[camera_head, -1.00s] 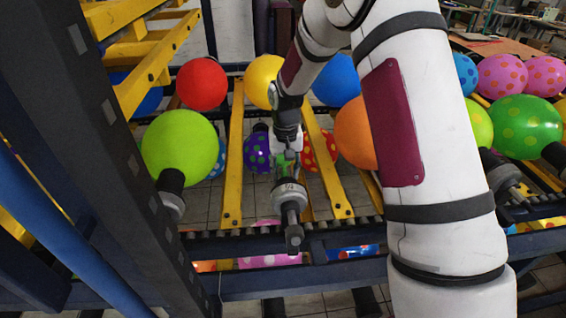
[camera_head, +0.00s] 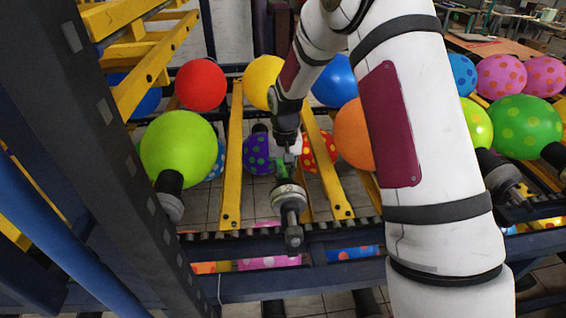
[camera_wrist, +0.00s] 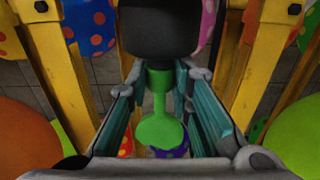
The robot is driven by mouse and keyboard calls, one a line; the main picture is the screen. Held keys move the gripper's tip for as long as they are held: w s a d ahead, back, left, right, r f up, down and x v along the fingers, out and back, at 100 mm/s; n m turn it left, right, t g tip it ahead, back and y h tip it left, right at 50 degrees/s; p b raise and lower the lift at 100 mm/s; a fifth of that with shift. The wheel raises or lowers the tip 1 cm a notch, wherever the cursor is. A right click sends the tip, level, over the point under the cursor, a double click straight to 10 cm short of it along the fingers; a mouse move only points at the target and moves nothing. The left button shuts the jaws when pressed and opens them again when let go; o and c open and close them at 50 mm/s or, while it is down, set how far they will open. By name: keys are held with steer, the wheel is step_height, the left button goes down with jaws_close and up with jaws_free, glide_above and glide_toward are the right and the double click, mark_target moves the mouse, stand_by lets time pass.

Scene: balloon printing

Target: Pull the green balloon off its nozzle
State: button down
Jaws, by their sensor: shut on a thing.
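The green balloon (camera_wrist: 160,130) is small and limp, with its narrow neck up at the black nozzle (camera_wrist: 160,30) in the wrist view. Its neck meets the nozzle's end. My gripper (camera_wrist: 158,90) has one teal-lined finger on each side of the balloon and is shut on it; the exact contact is hard to see. In the head view, my gripper (camera_head: 287,160) is just beyond the metal nozzle (camera_head: 289,200), and only bits of green show between the fingers.
An inflated lime balloon (camera_head: 179,148) is on a neighbouring nozzle at left. An orange balloon (camera_head: 354,134) is close at right, partly behind my arm. Yellow rails (camera_head: 233,155) flank the gripper. A blue beam (camera_head: 300,278) crosses in front.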

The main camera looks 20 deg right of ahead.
steer(key=shift+w, duration=0.25)
steer(key=shift+w+d+b, duration=0.15)
steer(key=shift+w+b, duration=0.3)
steer(key=shift+b, duration=0.05)
step_height(320, 180, up, 17)
steer(key=p, duration=0.3)
stand_by(1.2)
